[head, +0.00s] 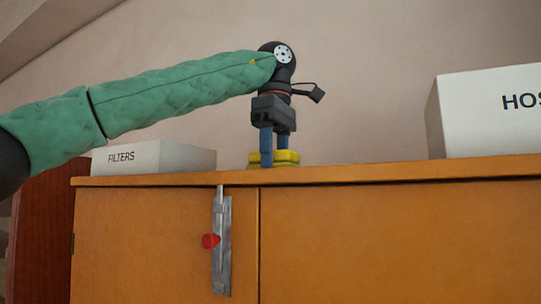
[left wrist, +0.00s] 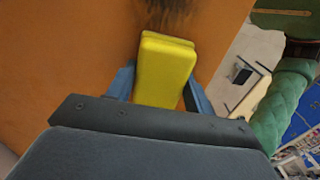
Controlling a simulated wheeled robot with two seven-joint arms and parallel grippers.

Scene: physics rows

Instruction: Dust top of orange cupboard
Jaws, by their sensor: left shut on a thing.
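The orange cupboard (head: 370,235) fills the lower part of the head view, its top edge nearly at eye level. My left arm reaches over it from the left. My left gripper (head: 272,148) points down at the cupboard top, its blue fingers shut on a yellow sponge (head: 273,160). The sponge rests on or just above the top near the front edge; I cannot tell which. In the left wrist view the sponge (left wrist: 163,75) sits between the fingers (left wrist: 160,92). A dark smudge (left wrist: 170,15) marks the orange surface just beyond it. My right gripper is not in view.
A white box marked FILTERS (head: 153,158) stands on the cupboard top left of the gripper. A larger white box marked HOS (head: 490,112) stands at the right. The top between the sponge and the larger box looks clear. A metal latch with a red knob (head: 210,241) hangs on the front.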

